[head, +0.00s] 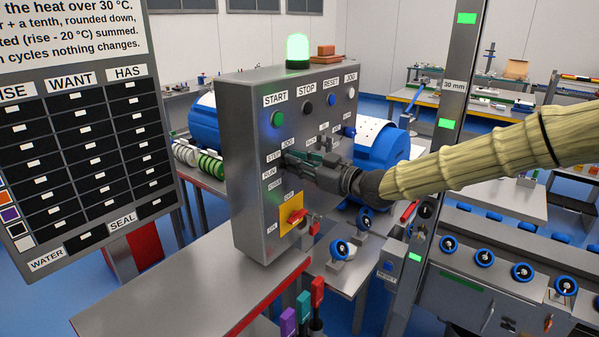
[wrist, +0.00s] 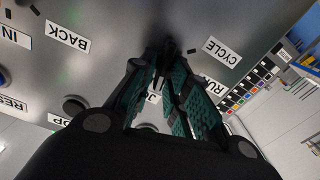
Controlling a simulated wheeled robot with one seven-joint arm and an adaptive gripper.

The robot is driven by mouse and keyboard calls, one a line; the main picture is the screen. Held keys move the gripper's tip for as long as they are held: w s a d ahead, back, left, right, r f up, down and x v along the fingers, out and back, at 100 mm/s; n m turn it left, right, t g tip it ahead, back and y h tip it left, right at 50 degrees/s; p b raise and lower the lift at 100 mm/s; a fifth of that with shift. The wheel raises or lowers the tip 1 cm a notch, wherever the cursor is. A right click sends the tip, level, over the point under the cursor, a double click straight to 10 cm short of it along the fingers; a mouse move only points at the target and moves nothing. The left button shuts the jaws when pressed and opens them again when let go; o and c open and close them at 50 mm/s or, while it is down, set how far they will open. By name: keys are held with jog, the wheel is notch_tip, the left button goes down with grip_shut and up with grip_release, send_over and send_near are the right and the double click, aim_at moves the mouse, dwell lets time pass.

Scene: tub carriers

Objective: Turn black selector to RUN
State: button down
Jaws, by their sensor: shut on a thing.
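The grey control box (head: 245,160) stands on a metal bench, its labelled front facing my arm. My gripper (head: 290,158) is at the left part of this front, beside the STEP label and the RUN label (head: 269,172). In the wrist view my gripper (wrist: 168,75) has its teal-padded fingers shut on the black selector (wrist: 168,55), of which only a dark part shows between the fingertips. A partly covered RUN label (wrist: 215,88) and a CYCLE label (wrist: 222,50) lie to its right. The fingers hide most of the knob, so I cannot tell which label it points to.
Above my gripper are the green START button (head: 277,119), the STOP button (head: 308,108) and others. Below it is a red switch (head: 296,216) on a yellow plate. A grey post (head: 455,90) stands close by my arm. A green lamp (head: 298,50) glows on top.

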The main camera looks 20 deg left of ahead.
jog(key=n+b, duration=0.2)
jog(key=b, duration=0.2)
jog(key=n+b, duration=0.3)
jog(key=b, duration=0.1)
jog(key=f+n+b, duration=0.1)
jog(key=n+b, duration=0.2)
jog(key=b, duration=0.1)
jog(key=shift+s+a+f, duration=0.1)
jog(key=shift+s+a, duration=0.05)
jog(key=shift+s, duration=0.25)
jog(key=n+b, duration=0.2)
jog(key=b, duration=0.1)
jog(key=n+b, duration=0.3)
jog(key=b, duration=0.1)
jog(key=shift+s+f, duration=0.1)
jog(key=shift+f, duration=0.1)
jog(key=n+b, duration=0.2)
jog(key=shift+r+b, duration=0.1)
jog(key=shift+b, duration=0.3)
jog(key=shift+n, duration=0.3)
jog(key=c, duration=1.6)
grip_release()
jog(key=shift+o, duration=0.2)
